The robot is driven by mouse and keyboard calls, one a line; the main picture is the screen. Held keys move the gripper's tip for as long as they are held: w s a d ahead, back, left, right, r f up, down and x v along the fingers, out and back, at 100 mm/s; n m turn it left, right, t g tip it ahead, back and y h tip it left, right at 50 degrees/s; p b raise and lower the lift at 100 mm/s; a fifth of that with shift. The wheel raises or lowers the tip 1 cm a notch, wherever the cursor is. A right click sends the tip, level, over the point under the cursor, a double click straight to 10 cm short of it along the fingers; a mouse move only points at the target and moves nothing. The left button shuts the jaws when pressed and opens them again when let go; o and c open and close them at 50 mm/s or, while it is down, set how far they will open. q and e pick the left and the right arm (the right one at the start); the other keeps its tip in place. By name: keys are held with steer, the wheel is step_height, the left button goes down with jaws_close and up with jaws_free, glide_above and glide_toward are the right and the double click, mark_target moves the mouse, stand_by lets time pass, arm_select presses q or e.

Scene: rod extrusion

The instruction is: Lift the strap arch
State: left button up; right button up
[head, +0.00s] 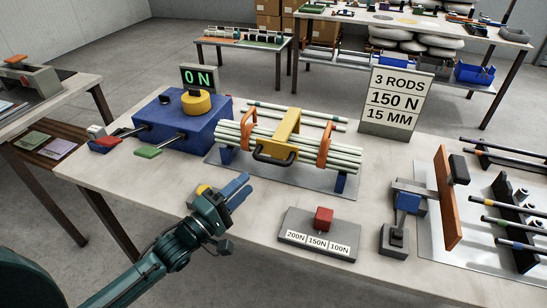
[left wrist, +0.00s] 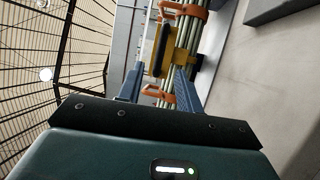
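A yellow strap arch (head: 285,130) with a dark handle (head: 273,157) stands over a bundle of pale green rods (head: 345,157). Orange bands (head: 323,138) go round the bundle on either side of it. The arch also shows in the left wrist view (left wrist: 168,50), beyond my fingers, with its dark handle facing me. My left gripper (head: 242,187) is open and empty, above the table's front part, nearer than the arch and to its left, apart from it. In the left wrist view its blue fingers (left wrist: 160,78) are spread. My right gripper is not in view.
A blue box with a yellow knob (head: 170,125) and a "0 N" display stands left of the bundle. A grey block with a red knob and force labels (head: 318,232) is at the front. An orange plate (head: 447,200) stands at right. A sign (head: 395,102) is behind.

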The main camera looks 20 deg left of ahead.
mark_target(271, 158)
arm_select(q)
steer(key=x, duration=1)
steer(key=shift+w+d+p, duration=0.15)
steer(key=shift+p, duration=0.15)
jaws_close()
